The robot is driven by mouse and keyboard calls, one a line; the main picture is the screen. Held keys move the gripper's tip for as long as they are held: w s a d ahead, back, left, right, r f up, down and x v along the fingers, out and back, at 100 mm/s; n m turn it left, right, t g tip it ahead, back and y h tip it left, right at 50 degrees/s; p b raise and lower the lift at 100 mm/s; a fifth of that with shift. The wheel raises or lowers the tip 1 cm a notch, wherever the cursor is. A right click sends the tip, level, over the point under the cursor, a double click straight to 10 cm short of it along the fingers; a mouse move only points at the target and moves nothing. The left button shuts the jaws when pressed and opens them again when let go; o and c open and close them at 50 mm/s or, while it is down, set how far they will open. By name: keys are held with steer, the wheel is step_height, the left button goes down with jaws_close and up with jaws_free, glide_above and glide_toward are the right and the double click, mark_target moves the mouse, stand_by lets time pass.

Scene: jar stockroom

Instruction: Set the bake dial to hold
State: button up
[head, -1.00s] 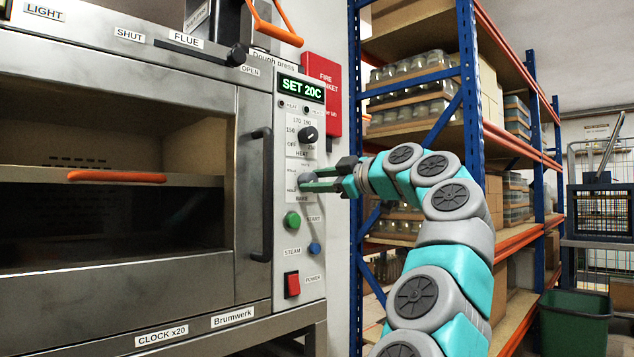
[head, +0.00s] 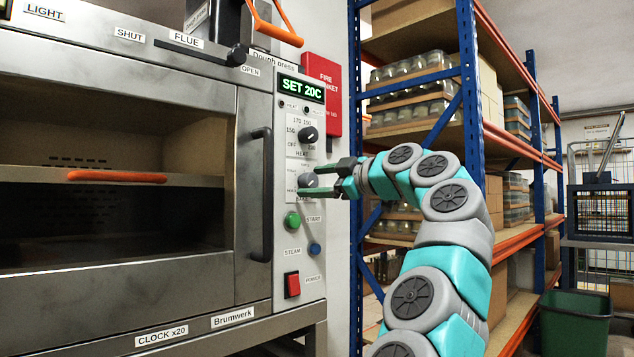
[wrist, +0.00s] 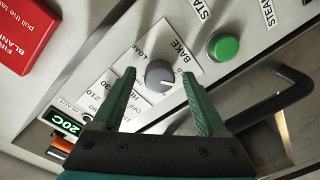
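The bake dial (head: 309,180) is a round grey knob on the oven's control panel, below the black heat dial (head: 308,135). My gripper (head: 312,179) is open in front of the panel. In the wrist view its green fingers (wrist: 159,75) stand on either side of the bake dial, with a visible gap on both sides. Most small setting words are unreadable.
The display (head: 301,88) reads SET 20C. Below the bake dial are a green button (head: 292,221), a blue button (head: 314,249) and a red power switch (head: 292,285). The oven door handle (head: 262,195) stands out to the left. A blue shelf rack is to the right.

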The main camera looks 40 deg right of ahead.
steer(key=s+b, duration=0.1)
steer(key=s, duration=0.7)
steer(key=shift+d+b, duration=0.3)
steer(key=shift+d, duration=0.15)
steer(key=shift+w+r, duration=0.1)
